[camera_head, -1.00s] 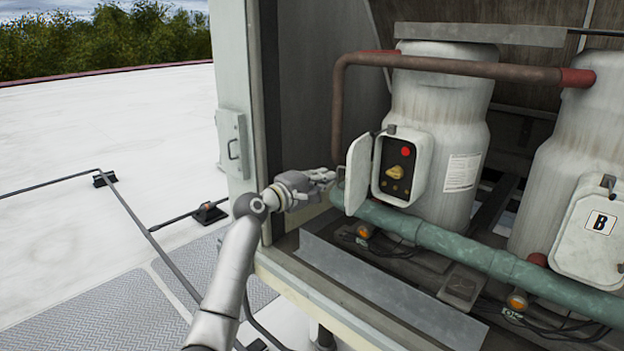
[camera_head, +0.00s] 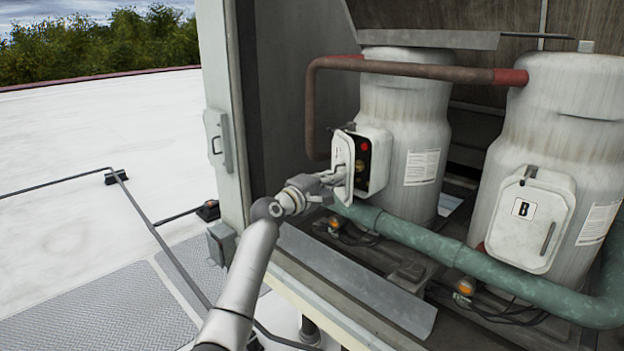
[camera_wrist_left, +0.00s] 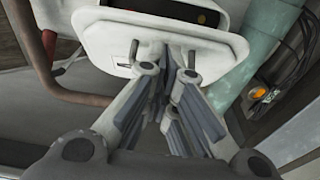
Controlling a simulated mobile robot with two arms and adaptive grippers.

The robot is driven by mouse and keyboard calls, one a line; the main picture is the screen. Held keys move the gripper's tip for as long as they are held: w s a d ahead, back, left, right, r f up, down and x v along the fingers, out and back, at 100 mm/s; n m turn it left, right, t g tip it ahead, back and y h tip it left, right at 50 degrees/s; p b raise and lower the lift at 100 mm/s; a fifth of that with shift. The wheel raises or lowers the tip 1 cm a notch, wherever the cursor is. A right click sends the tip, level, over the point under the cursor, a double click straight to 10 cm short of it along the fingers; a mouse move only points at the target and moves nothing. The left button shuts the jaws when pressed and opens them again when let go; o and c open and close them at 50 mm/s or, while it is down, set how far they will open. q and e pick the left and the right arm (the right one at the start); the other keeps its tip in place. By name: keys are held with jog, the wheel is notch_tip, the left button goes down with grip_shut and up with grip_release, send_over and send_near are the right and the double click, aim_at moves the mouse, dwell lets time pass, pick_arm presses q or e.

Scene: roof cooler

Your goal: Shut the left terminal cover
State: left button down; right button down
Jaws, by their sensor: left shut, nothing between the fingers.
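The left terminal cover (camera_head: 343,158) is a pale hinged door standing partly open at the left side of its terminal box (camera_head: 379,163). Past its edge I see the dark inside with a red button (camera_head: 365,146). My left gripper (camera_head: 338,179) is at the cover's outer face, shut and empty. In the left wrist view its fingers (camera_wrist_left: 170,82) are together just before the cover (camera_wrist_left: 98,38), by its handle (camera_wrist_left: 133,51); I cannot tell for sure whether they touch it. My right gripper is not in view.
The box sits on a white tank (camera_head: 405,110). A second tank to the right has a shut cover marked B (camera_head: 530,220). A red-brown pipe (camera_head: 312,110) and a green pipe (camera_head: 430,246) run close by. The cabinet's side wall (camera_head: 285,95) is left of the gripper.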

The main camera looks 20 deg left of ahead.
pick_arm(q)
jog(key=d, duration=0.1)
jog(key=w+d, duration=0.1)
jog(key=shift+w+d, duration=0.1)
jog(key=shift+d, duration=0.25)
jog(key=shift+w+d, duration=0.8)
jog(key=shift+d, duration=0.35)
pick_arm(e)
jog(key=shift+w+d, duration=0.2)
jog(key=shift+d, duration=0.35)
pick_arm(q)
jog(key=shift+a, duration=0.1)
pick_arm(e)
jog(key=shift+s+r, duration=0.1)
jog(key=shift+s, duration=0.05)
